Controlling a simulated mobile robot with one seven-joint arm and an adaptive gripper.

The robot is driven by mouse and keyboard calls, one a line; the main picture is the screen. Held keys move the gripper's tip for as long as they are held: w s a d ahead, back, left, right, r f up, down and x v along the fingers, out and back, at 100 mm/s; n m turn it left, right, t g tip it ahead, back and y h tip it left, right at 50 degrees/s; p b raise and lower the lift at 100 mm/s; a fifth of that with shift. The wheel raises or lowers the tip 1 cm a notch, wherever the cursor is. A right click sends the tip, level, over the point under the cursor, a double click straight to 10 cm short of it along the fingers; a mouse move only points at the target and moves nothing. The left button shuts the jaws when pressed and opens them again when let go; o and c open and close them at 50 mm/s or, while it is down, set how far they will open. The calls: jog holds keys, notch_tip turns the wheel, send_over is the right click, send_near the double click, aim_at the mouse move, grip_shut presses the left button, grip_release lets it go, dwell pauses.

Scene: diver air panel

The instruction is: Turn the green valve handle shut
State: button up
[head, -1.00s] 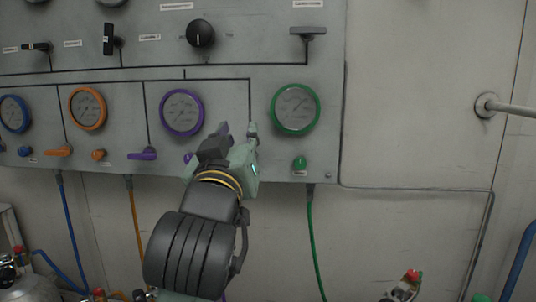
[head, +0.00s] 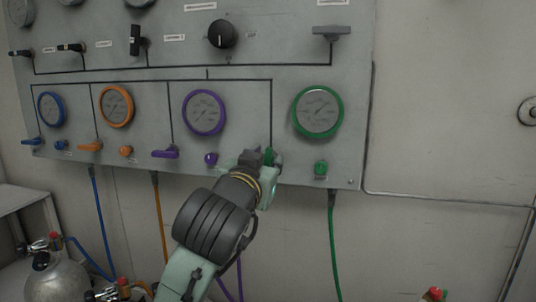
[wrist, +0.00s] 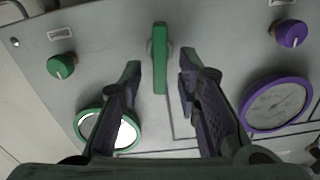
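The green valve handle (wrist: 160,58) shows in the wrist view as a narrow upright bar, roughly midway between my two fingers and just beyond their tips. In the head view only a bit of the green handle (head: 268,155) shows beside my fingers; the rest is hidden by my gripper. My gripper (head: 262,158) is at the panel, left of and below the green-ringed gauge (head: 318,112). In the wrist view my gripper (wrist: 158,75) is open, with a gap on each side of the handle, and holds nothing.
A green knob (head: 320,168) sits right of my gripper and a purple knob (head: 211,158) left of it. The purple handle (head: 165,153) and purple-ringed gauge (head: 204,113) are further left. Hoses hang below the panel (head: 290,75).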

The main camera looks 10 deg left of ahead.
jog(key=shift+w, duration=1.15)
jog(key=shift+c, duration=0.5)
grip_shut()
